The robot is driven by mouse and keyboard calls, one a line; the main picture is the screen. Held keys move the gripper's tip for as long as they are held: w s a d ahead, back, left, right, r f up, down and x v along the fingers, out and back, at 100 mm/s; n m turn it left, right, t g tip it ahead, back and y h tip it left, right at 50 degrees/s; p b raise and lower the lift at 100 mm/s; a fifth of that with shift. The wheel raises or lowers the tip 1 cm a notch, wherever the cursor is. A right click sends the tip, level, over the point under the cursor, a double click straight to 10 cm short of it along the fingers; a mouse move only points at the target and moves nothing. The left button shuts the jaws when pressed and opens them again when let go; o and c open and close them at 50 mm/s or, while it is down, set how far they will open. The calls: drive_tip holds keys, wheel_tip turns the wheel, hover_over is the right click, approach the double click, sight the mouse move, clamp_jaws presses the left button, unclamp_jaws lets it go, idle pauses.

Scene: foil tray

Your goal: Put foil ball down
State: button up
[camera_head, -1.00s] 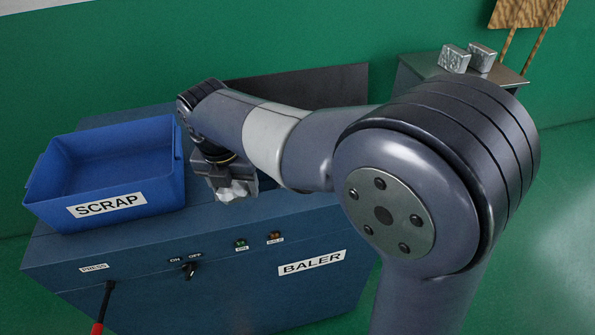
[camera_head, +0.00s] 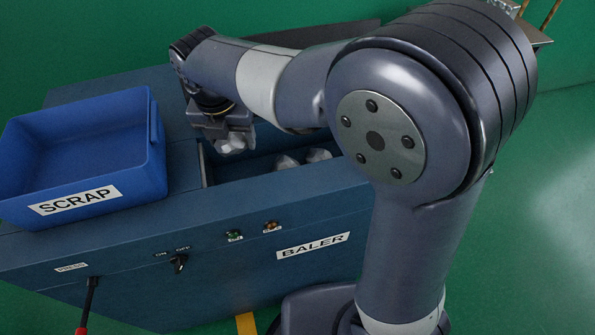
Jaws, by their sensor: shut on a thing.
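A crumpled silver foil ball (camera_head: 231,147) is held between the fingers of my gripper (camera_head: 226,138). My gripper points down above the left end of the open chamber in the top of the blue baler (camera_head: 335,262). Two more foil pieces lie in that chamber, one (camera_head: 286,162) nearer the gripper and another (camera_head: 318,155) to its right. The held ball looks apart from them. My arm hides part of the chamber, and how high the ball is above its floor I cannot tell.
A blue open bin marked SCRAP (camera_head: 150,185) stands on the baler left of my gripper and looks empty. The baler front has an ON/OFF switch (camera_head: 179,262), two small lights and a red-handled press lever (camera_head: 88,303). A dark lid (camera_head: 310,36) stands behind.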

wheel_tip(320, 180, down, 14)
drive_tip(key=b, duration=0.3)
drive_tip(key=shift+r, duration=0.2)
drive_tip(key=shift+f, duration=0.15)
drive_tip(key=o, duration=1)
drive_tip(key=shift+o, duration=0.2)
wheel_tip(320, 180, up, 12)
drive_tip(key=s+p, duration=0.1)
drive_tip(key=shift+s+a, duration=0.15)
drive_tip(key=shift+s, duration=0.2)
